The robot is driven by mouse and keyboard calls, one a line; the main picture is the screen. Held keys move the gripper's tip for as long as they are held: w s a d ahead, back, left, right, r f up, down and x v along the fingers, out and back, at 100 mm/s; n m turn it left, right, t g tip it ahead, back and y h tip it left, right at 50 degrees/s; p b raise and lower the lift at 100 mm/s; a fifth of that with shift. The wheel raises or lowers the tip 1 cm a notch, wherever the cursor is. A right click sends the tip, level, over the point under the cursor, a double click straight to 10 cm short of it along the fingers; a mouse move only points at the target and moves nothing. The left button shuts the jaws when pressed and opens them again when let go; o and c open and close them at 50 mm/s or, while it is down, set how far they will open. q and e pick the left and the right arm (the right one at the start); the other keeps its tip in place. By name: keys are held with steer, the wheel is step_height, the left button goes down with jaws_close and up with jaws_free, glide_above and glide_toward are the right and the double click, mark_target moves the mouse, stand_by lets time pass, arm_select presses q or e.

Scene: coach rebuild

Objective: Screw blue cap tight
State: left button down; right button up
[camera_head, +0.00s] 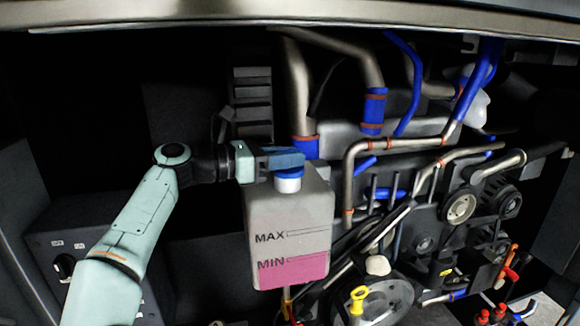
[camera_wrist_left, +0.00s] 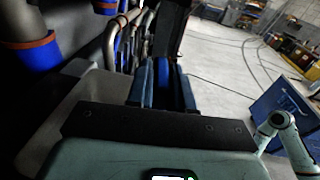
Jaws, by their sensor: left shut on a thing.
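The blue cap (camera_head: 289,172) sits on the white neck of a translucent coolant tank (camera_head: 290,215) marked MAX and MIN, with pink fluid below the MIN line. My left gripper (camera_head: 290,160) comes in level from the left and is shut on the cap at the top of the neck. In the left wrist view, the two dark blue fingers (camera_wrist_left: 163,85) reach forward with a strip of the blue cap (camera_wrist_left: 164,72) between them. The fingers hide part of the cap, and I cannot tell how tightly it sits. My right gripper is not in view.
Metal pipes with blue hoses (camera_head: 375,105) stand close behind and right of the tank. Pulleys (camera_head: 461,207) and a yellow-handled dipstick (camera_head: 357,298) are at the lower right. A dark box with a knob (camera_head: 64,267) is at the lower left.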

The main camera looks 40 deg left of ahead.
arm_select(q)
steer(key=shift+f, duration=0.1)
steer(key=c, duration=0.5)
jaws_free()
steer(key=v, duration=1)
stand_by(0.4)
